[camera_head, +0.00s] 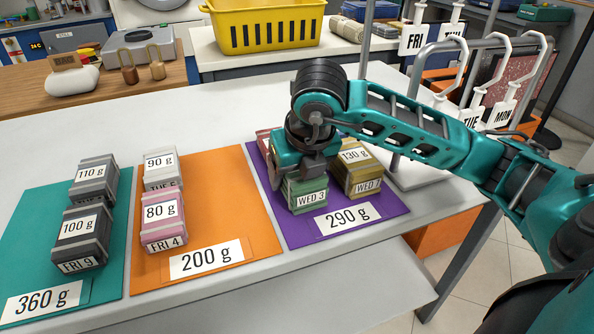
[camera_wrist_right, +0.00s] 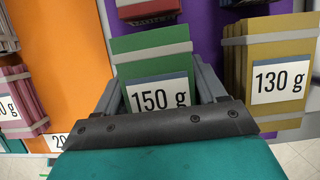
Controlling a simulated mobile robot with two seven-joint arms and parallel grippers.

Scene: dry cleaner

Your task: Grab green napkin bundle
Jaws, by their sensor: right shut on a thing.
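The green napkin bundle (camera_head: 304,193) sits on the purple mat (camera_head: 385,225), with a "WED 3" tag on its front. In the right wrist view the green bundle (camera_wrist_right: 150,52) shows a "150 g" label and a pale band. My right gripper (camera_head: 303,165) comes down over it from above, and its fingers are shut on the bundle's two sides. The fingertips are partly hidden in the head view. The bundle appears to rest on the mat; I cannot tell whether it is lifted. My left gripper is not in view.
A mustard "130 g" bundle (camera_head: 357,175) stands close right of the green one. A red bundle (camera_wrist_right: 145,10) lies behind it. Pink (camera_head: 163,220) and grey bundles stand on the orange (camera_head: 255,235) and teal (camera_head: 25,240) mats. A metal rack with hanging tags (camera_head: 470,118) stands at right.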

